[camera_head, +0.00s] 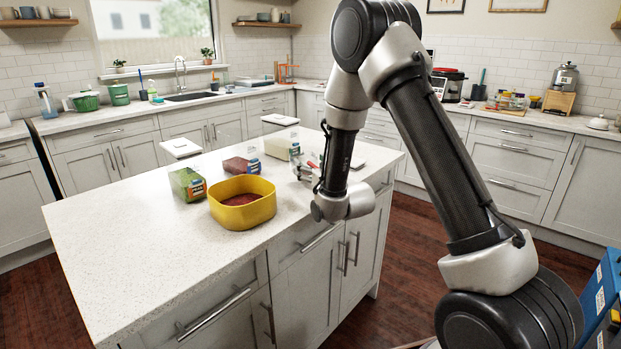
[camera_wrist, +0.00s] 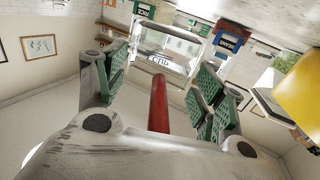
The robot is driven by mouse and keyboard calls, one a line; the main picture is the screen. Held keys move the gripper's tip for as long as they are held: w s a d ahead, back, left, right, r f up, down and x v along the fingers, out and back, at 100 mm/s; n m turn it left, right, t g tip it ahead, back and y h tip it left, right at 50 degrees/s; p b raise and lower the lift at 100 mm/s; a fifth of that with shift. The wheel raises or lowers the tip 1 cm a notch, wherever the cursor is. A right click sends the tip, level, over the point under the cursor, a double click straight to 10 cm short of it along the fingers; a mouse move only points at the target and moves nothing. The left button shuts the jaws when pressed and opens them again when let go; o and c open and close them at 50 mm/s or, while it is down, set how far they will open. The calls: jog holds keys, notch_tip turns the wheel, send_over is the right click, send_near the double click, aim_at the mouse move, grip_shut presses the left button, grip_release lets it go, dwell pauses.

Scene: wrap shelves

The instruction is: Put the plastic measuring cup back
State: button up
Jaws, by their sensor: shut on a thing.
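The plastic measuring cup (camera_wrist: 163,52) shows in the wrist view as a clear cup with a "CUP" label and a red handle (camera_wrist: 159,105). The handle runs back between the green-padded fingers of my gripper (camera_wrist: 158,92), which is shut on it. In the head view my gripper (camera_head: 308,170) is near the right part of the island counter, right of the yellow bowl. The cup cannot be made out there. The yellow bowl (camera_head: 243,213) holds reddish-brown contents and also shows at the right of the wrist view (camera_wrist: 300,88).
On the island counter (camera_head: 125,235) stand a green-labelled box (camera_head: 187,184), a dark red box (camera_head: 241,166) and a pale container (camera_head: 282,148) behind the bowl. The counter's left front is clear. A pressure cooker (camera_head: 448,84) stands on the back counter.

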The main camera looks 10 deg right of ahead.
jog(key=shift+f, duration=1.8)
jog(key=shift+f, duration=0.1)
jog(key=o, duration=1.2)
